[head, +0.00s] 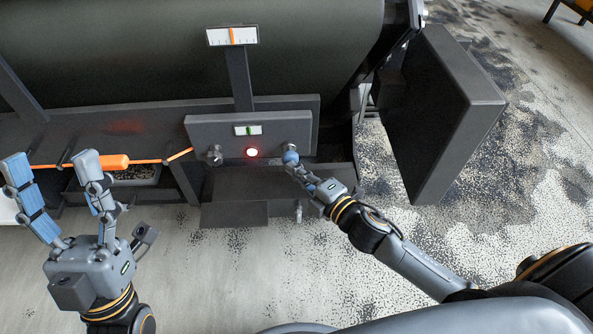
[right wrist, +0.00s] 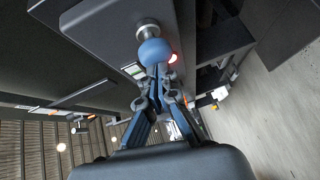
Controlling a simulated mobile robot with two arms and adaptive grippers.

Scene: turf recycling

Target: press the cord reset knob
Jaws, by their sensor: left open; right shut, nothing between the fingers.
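A grey control panel (head: 227,128) on the machine's front carries a blue ball knob (head: 290,157) at its right end. In the right wrist view the blue knob (right wrist: 153,51) sits on a metal stem (right wrist: 148,30). My right gripper (head: 292,167) is shut and empty, its tips right at the knob; I cannot tell whether they touch it. The shut tips also show just below the knob in the right wrist view (right wrist: 160,72). A metal knob (head: 214,155) is at the panel's left end. My left gripper (head: 51,167) is open and empty at the left.
A red lamp (head: 252,152) glows between the knobs. A small gauge (head: 247,130) is above it, and a larger gauge (head: 232,36) stands higher. An orange cord with a thick handle (head: 113,162) runs along the left. A dark box-like panel (head: 440,110) stands at the right.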

